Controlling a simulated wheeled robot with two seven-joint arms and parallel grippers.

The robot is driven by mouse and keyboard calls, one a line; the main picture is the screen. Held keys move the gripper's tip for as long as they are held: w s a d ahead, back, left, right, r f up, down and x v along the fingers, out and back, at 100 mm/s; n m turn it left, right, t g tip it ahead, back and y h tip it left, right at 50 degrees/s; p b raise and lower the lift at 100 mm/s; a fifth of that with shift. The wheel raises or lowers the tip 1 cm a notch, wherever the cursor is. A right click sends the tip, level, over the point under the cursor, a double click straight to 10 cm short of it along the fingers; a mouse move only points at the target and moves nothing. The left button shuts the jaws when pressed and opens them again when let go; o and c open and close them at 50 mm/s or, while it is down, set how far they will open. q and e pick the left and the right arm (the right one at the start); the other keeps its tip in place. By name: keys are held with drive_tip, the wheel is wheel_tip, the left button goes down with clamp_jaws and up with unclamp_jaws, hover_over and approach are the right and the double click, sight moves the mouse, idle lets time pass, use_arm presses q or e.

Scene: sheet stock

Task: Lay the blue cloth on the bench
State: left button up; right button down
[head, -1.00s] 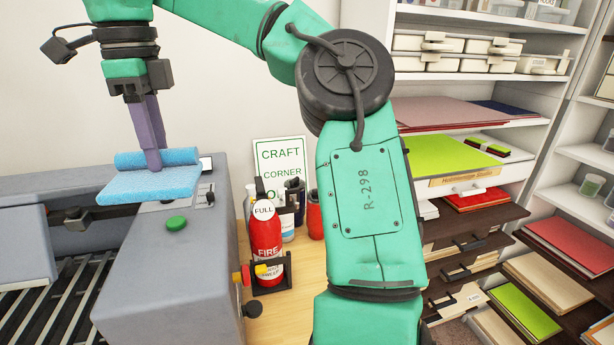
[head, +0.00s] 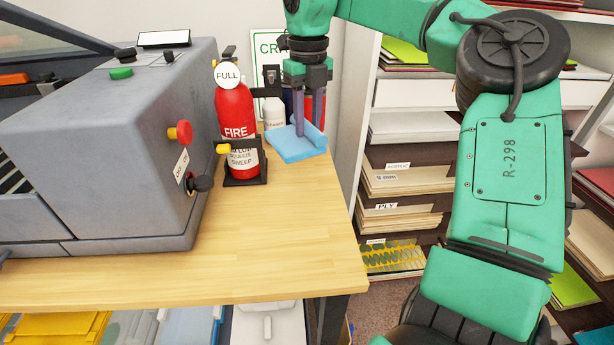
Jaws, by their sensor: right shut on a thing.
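The blue cloth (head: 290,147) is folded, with a raised part at its right side. My right gripper (head: 309,132) points down and is shut on the cloth. The cloth is over the back right part of the wooden bench (head: 270,225), just right of the fire extinguisher. I cannot tell whether its underside touches the bench top. My left gripper is out of view.
A red fire extinguisher (head: 236,112) stands in a black holder beside the grey machine (head: 110,170), which has a red knob. Bottles and a sign (head: 268,45) are behind the cloth. Shelves of sheet stock (head: 400,185) stand to the right. The bench's front middle is clear.

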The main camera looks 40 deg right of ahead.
wheel_tip(320, 180, down, 14)
drive_tip(key=shift+s+d+r, duration=0.1)
drive_tip(key=shift+r, duration=0.1)
drive_tip(key=shift+f, duration=0.1)
drive_tip(key=shift+f, duration=0.15)
drive_tip(key=c, duration=0.6)
unclamp_jaws()
drive_tip(key=shift+r, duration=0.3)
wheel_tip(320, 180, up, 12)
